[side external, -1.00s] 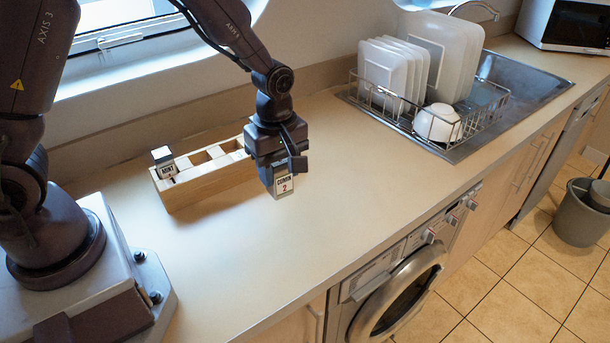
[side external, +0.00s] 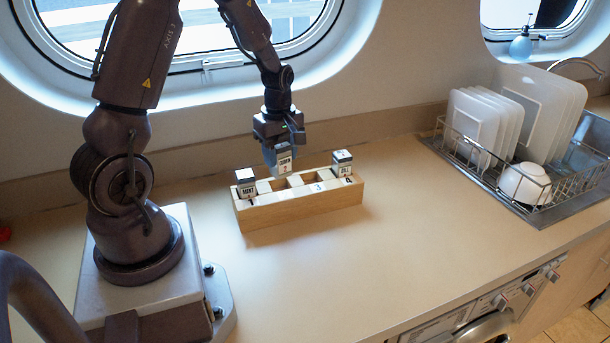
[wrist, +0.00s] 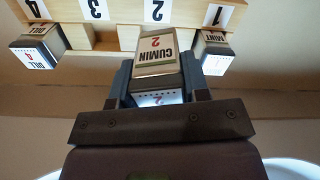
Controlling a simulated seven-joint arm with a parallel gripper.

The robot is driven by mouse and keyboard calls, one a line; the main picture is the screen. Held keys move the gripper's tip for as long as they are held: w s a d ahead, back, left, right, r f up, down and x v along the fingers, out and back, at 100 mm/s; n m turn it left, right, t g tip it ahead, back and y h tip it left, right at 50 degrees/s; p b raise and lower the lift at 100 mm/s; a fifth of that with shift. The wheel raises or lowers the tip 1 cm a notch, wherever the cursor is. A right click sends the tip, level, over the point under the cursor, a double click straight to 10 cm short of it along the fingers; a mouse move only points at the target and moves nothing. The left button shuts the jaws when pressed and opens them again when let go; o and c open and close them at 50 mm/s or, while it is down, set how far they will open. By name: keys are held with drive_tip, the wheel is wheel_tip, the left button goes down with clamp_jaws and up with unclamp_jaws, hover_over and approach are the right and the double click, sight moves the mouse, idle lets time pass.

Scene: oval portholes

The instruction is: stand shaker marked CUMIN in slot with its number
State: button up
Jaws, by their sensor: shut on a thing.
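The CUMIN shaker (side external: 284,163), a white-labelled block with a red 2, is held upright in my gripper (side external: 281,146); it also shows in the wrist view (wrist: 154,54). My gripper (wrist: 157,88) is shut on it from both sides. The pale wooden rack (side external: 305,203) has slots numbered 1 to 4. The shaker is at the rack's second position, in line with the printed 2 in the wrist view. Its lower end looks close to the rack's top; I cannot tell whether it has entered the slot.
The MINT shaker (side external: 246,184) stands in slot 1 and the DILL shaker (side external: 342,163) in slot 4, on either side of my gripper. Slot 3 looks empty. A dish rack (side external: 480,160) with plates stands at the right. The counter before the rack is clear.

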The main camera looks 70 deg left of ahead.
sight(279, 175)
drive_tip(key=shift+s+a+m, duration=0.15)
drive_tip(key=shift+a+m, duration=0.25)
drive_tip(key=shift+a, duration=0.6)
drive_tip(key=shift+w+a+r+m, duration=0.2)
drive_tip(key=shift+w+m, duration=0.1)
drive_tip(key=shift+m, duration=0.7)
drive_tip(key=shift+f, duration=1.9)
drive_tip(key=shift+f, duration=2)
drive_tip(key=o, duration=1.4)
drive_tip(key=shift+r, duration=3.5)
